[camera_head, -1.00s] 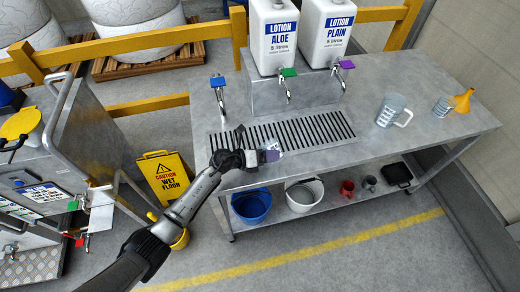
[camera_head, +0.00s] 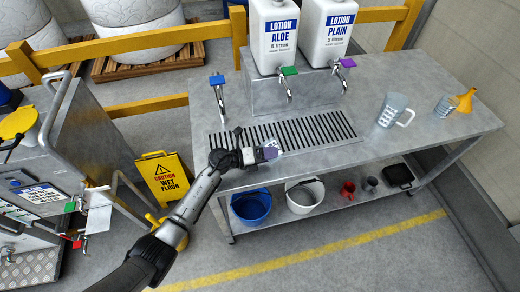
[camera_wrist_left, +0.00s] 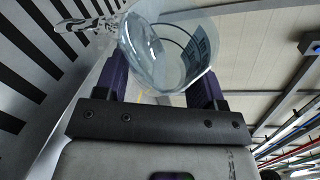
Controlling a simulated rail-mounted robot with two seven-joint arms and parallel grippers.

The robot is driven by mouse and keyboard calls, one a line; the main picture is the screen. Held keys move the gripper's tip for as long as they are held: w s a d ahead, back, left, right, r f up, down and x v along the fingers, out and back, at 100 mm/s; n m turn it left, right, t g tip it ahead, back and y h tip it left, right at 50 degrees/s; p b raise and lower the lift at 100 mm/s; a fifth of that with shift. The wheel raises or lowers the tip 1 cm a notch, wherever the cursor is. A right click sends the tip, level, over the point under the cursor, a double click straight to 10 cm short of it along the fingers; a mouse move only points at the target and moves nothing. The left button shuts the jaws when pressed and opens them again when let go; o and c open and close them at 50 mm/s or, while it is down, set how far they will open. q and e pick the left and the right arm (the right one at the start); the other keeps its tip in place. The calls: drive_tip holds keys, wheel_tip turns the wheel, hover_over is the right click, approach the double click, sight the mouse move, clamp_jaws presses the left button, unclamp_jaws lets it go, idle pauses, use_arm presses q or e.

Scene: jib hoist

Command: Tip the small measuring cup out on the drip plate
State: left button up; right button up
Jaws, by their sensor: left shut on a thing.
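My left gripper (camera_head: 268,154) is shut on a small clear measuring cup (camera_wrist_left: 170,50), just above the front edge of the drip plate (camera_head: 346,127). In the left wrist view the cup sits between the two purple fingers, with dark markings on its wall. It looks tilted well over, with the ceiling on one side and the plate's dark slots on the other. A pale streak (camera_wrist_left: 85,22) shows beside the cup over the slots; I cannot tell whether it is liquid or part of the cup. In the head view the gripper hides most of the cup. My right gripper is not in view.
Lotion containers (camera_head: 274,38) (camera_head: 326,32) with taps stand behind the plate, and a blue-handled tap (camera_head: 217,82) at its left. A larger jug (camera_head: 391,110), a small beaker (camera_head: 445,106) and a yellow funnel (camera_head: 465,101) stand right. Buckets (camera_head: 251,207) are on the shelf below.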

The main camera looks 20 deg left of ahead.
use_arm(q)
drive_tip(key=shift+w+a+r, duration=0.1)
drive_tip(key=shift+a+r, duration=0.05)
idle(0.3)
drive_tip(key=shift+a+r+n, duration=0.1)
drive_tip(key=shift+a+n, duration=0.1)
drive_tip(key=shift+n, duration=0.3)
drive_tip(key=shift+w+a+h+b, duration=0.2)
drive_tip(key=shift+h+b, duration=0.1)
drive_tip(key=shift+b, duration=0.05)
drive_tip(key=shift+w+a+f+n+h+b, duration=0.2)
drive_tip(key=shift+a+f+n+h+b, duration=0.15)
drive_tip(key=shift+n+b, duration=0.4)
drive_tip(key=shift+d+r+n, duration=0.1)
drive_tip(key=shift+r+n, duration=0.05)
drive_tip(key=shift+n, duration=0.1)
drive_tip(key=shift+t+p, duration=0.3)
drive_tip(key=shift+p, duration=0.05)
drive_tip(key=shift+w+r+n+h, duration=0.1)
drive_tip(key=shift+r+n+h, duration=0.1)
drive_tip(key=shift+n+h, duration=0.3)
drive_tip(key=shift+r+n+p, duration=0.2)
drive_tip(key=shift+n+p, duration=0.1)
drive_tip(key=shift+n, duration=0.3)
